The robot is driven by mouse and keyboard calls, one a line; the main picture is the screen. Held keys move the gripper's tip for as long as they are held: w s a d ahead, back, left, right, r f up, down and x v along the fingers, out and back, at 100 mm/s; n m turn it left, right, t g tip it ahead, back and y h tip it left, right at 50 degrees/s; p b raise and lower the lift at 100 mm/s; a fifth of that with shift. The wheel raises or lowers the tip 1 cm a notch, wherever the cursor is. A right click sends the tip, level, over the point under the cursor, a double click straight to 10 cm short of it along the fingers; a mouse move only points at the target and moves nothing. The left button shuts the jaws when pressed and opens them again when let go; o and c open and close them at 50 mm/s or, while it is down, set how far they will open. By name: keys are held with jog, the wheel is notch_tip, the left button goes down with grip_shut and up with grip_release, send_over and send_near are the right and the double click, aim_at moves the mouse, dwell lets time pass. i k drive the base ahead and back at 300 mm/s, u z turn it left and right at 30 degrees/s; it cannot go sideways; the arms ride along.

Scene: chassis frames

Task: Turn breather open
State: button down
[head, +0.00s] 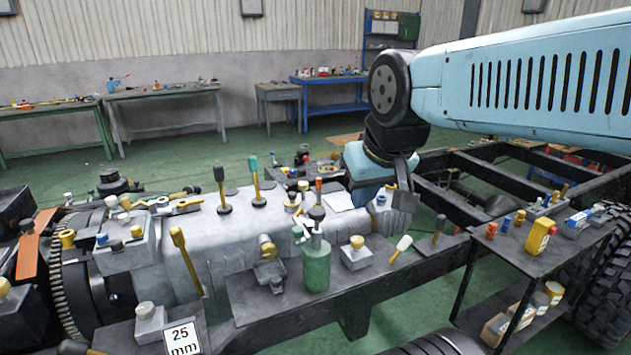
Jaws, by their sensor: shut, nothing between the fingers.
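My light-blue arm reaches in from the right and bends down over the chassis. My gripper (404,190) shows as a dark shape at the end of the arm, shut and empty. It is just right of and above a small grey block with small fittings on top (383,216), and I cannot tell whether they touch. Several similar small valves, caps and levers stand on the machine, and none is labelled as the breather. I cannot tell which one it is. My wrist and fingers hide part of the area around the block.
Yellow-handled levers (187,262) and a green bottle (316,262) stand in front and to the left. A side table (505,262) with a yellow container (540,236) is at the right. Dark frame rails (500,170) lie behind.

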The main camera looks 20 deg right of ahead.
aim_at(302, 185)
jog(key=z, duration=0.15)
jog(key=k, duration=0.55)
jog(key=z, duration=0.45)
jog(key=i, duration=1.75)
jog(key=u, duration=0.4)
